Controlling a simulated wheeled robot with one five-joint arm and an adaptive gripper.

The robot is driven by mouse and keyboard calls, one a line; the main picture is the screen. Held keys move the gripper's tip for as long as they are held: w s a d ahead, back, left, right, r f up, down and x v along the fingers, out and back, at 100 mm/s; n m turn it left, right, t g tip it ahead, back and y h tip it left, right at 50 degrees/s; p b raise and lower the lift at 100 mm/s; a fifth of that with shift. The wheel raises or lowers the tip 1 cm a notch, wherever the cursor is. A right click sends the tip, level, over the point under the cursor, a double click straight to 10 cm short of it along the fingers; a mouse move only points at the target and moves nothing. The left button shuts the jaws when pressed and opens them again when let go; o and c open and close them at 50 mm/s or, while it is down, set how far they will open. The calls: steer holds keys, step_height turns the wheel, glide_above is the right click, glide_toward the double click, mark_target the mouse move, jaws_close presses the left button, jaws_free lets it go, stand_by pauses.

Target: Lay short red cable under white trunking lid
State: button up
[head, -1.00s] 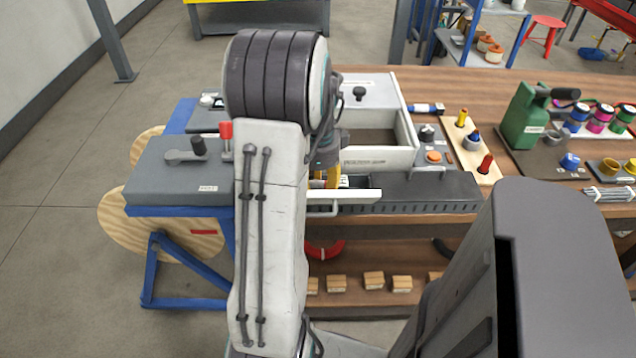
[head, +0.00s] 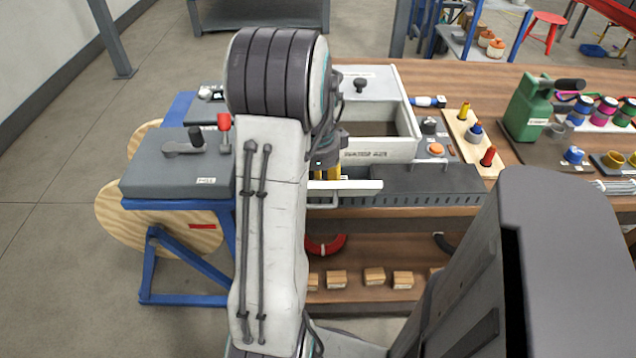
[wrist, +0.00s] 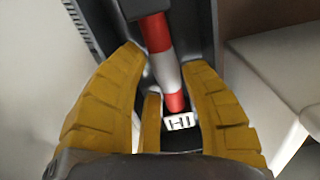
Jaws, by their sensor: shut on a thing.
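The short red cable (wrist: 158,35), red with a white band and a grey end, lies along a dark slotted channel in the wrist view. My gripper (wrist: 165,60) has yellow fingers on both sides of it and is shut on it. A white tag with dark marks (wrist: 180,121) shows at the cable's near end. In the head view the white trunking lid (head: 352,187) is a narrow white strip along the front of the dark trunking (head: 405,200). My gripper (head: 330,172) is just behind the lid, largely hidden by my arm, and the cable cannot be made out there.
A white open-topped box (head: 378,150) stands right behind the trunking. A grey box with a lever (head: 175,165) is at the left. Pegs on a wooden board (head: 470,140) and a green tool (head: 528,110) stand to the right. A lower shelf (head: 360,258) holds small wooden blocks.

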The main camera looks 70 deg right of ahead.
steer(key=shift+f, duration=0.3)
steer(key=o, duration=1.1)
steer(key=shift+o, duration=0.2)
steer(key=shift+d+r, duration=0.1)
steer(key=shift+r, duration=0.3)
step_height(320, 180, up, 11)
steer(key=shift+a, duration=0.3)
steer(key=shift+r, duration=0.1)
